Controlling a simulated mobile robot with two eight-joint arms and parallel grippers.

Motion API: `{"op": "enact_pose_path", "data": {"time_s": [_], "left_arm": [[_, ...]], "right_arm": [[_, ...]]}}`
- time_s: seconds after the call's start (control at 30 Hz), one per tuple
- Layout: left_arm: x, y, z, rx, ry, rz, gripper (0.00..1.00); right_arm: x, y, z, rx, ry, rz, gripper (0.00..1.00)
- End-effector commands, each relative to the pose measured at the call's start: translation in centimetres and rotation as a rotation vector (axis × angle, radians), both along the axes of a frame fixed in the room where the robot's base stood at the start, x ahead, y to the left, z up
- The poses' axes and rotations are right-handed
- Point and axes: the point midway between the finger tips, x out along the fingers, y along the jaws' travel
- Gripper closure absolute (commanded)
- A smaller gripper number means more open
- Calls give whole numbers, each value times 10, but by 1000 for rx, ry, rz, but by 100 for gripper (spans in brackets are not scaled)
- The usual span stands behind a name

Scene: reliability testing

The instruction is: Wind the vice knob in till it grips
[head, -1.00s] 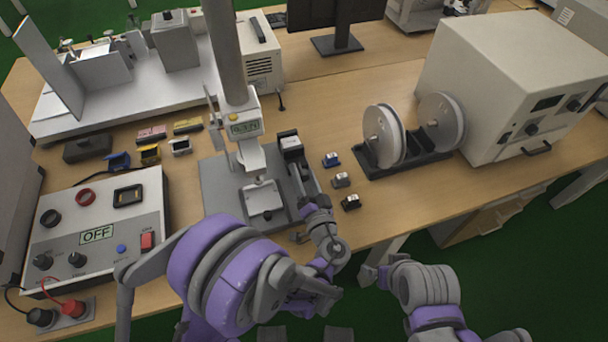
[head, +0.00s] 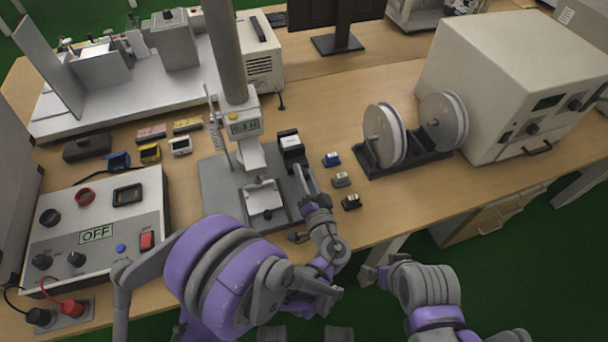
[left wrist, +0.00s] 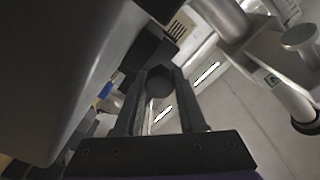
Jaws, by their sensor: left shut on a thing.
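My left gripper (head: 304,182) reaches over the right side of the grey test-stand base (head: 222,190), beside the pale metal fixture (head: 264,200). In the left wrist view its two dark fingers (left wrist: 158,100) are shut on a dark, faceted round knob (left wrist: 158,82), which sits between the fingertips. In the head view the knob is hidden by the gripper and wrist, and I cannot make out the vice jaws or whether they touch anything. The gauge (head: 243,127) hangs on the column above the fixture.
A black block with a white top (head: 290,147) stands just beyond my left fingers. A spool rack (head: 420,160) stands further right. A control box reading OFF (head: 97,234) fills the left front.

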Motion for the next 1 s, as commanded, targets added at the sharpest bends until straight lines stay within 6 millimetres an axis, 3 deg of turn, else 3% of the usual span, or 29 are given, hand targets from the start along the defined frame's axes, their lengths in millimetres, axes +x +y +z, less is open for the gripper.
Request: {"op": "enact_pose_path", "data": {"time_s": [1.0], "left_arm": [[0, -1, -3, 835, 274, -3, 100]], "right_arm": [[-1, 0, -34, 0, 11, 0, 8]]}}
